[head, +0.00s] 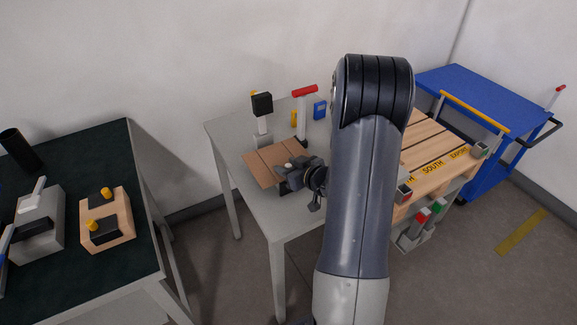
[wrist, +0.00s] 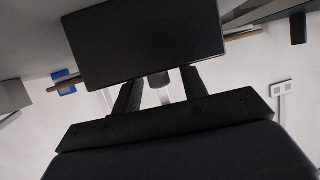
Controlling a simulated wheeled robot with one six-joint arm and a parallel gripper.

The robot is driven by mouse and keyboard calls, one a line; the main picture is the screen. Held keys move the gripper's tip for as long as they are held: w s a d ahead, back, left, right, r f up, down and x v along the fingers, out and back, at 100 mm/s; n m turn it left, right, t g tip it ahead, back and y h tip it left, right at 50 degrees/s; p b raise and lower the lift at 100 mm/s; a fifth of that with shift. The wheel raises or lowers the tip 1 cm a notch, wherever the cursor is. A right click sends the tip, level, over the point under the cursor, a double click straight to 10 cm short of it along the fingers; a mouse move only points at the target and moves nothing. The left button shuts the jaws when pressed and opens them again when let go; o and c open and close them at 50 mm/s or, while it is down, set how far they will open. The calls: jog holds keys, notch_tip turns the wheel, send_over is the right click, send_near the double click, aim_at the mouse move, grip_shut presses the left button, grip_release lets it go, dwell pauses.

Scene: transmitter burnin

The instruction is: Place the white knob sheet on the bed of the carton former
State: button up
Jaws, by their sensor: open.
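A brown sheet (head: 262,167) with a small white knob (head: 288,166) is at the grey table's left part, in front of a grey post with a black head (head: 262,104) and a red-topped lever (head: 304,92). These look like the carton former; its bed is hidden, and I cannot tell whether the sheet rests on it. My gripper (head: 286,179) is open at the sheet's right side, by the knob. In the wrist view, the sheet shows edge-on (wrist: 244,36), and a pale knob (wrist: 163,95) shows between my two dark fingers (wrist: 161,92).
A dark-topped bench (head: 98,160) on the left holds a wooden block with yellow knobs (head: 107,220) and a grey fixture (head: 42,215). A wooden slatted pallet (head: 428,145) and blue cart (head: 478,92) are right.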

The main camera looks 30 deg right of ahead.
jog(key=shift+r, duration=0.3)
jog(key=v, duration=1.2)
jog(key=shift+f+p, duration=0.15)
jog(key=shift+p, duration=0.15)
dwell(0.5)
